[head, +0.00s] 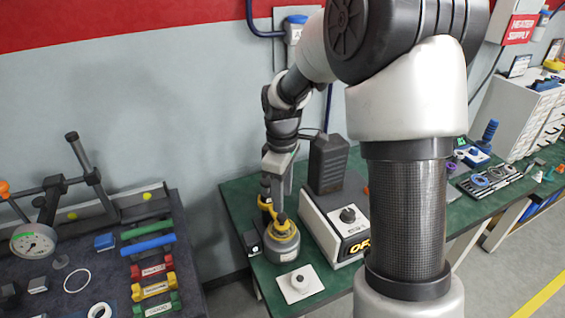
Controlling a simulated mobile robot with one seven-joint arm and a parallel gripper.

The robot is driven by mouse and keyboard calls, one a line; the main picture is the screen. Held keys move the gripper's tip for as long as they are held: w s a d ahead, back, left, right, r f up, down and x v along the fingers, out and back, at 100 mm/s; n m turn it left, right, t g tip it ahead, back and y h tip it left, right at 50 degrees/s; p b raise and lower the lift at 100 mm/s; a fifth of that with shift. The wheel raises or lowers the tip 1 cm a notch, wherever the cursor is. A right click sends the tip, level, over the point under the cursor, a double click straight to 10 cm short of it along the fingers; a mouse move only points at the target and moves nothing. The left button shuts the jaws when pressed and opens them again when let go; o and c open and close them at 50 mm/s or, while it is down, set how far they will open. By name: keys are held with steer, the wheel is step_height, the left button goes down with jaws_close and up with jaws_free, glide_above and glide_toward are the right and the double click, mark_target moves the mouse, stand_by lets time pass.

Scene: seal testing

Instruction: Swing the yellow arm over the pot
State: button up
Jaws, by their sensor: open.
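The grey pot (283,249) stands on the green bench top, with yellow parts around its top. The yellow arm (265,205) shows beside and above the pot, on its left and back side. It is partly hidden by my gripper (277,195), which points down just above the pot. My gripper is open, its fingers close to the yellow arm; I cannot tell whether they touch it. How far the yellow arm reaches over the pot is hard to see.
A white box with a black knob (348,215) stands right of the pot, a black block (328,163) behind it. A white square plate with a knob (299,284) lies in front. A dark table (208,262) with a gauge (34,243) is at left. My arm hides the bench's middle.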

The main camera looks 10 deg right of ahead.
step_height(320, 180, up, 11)
steer(key=shift+r, duration=0.1)
stand_by(0.3)
